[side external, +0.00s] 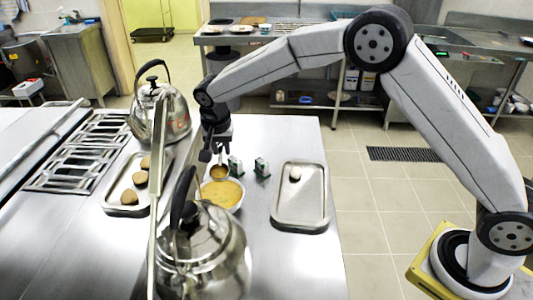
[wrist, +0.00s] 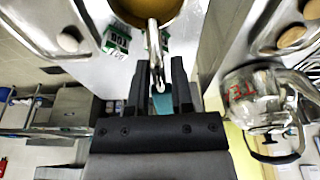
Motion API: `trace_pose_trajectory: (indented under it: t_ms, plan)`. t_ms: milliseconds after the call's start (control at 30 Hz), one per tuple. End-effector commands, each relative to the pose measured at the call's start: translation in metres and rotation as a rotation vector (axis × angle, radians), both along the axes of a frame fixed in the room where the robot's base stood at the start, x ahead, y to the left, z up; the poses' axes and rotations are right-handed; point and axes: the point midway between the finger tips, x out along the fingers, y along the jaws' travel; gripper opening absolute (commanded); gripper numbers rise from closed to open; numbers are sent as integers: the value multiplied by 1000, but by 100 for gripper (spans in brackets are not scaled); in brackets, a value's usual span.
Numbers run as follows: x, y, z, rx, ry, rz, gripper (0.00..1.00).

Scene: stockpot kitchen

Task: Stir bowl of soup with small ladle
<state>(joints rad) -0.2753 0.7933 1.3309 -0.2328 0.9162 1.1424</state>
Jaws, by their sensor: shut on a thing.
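The bowl of soup (side external: 236,203), filled with yellow-orange soup, stands on the steel counter in the side view, partly hidden by the near kettle. My gripper (side external: 212,151) is above the bowl's far side, pointing down. It is shut on the small ladle (side external: 219,172), whose brownish scoop is at the bowl's far edge; I cannot tell whether it touches the soup. In the wrist view, the ladle's metal handle (wrist: 154,45) runs up from between the fingers of my gripper (wrist: 160,85). A golden round surface shows at the top, cut off by the frame.
Two green-and-white boxes (side external: 261,167) stand right of the bowl. A tray (side external: 302,220) with a white, egg-like item lies further right. A steel kettle (side external: 207,262) stands close in front, another kettle (side external: 172,115) behind. A tray (side external: 121,201) with brown pieces lies left.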

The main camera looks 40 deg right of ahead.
Motion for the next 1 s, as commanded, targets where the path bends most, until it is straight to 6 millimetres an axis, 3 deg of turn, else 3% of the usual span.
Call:
trace_pose_trajectory:
  t_ms: [200,400,600,1000]
  plan:
    - [-7,-15,6,92,69,-351,0]
    - [-13,-22,11,162,100,-570,0]
    - [-15,-25,13,194,105,-658,0]
    - [-15,-25,13,194,105,-662,0]
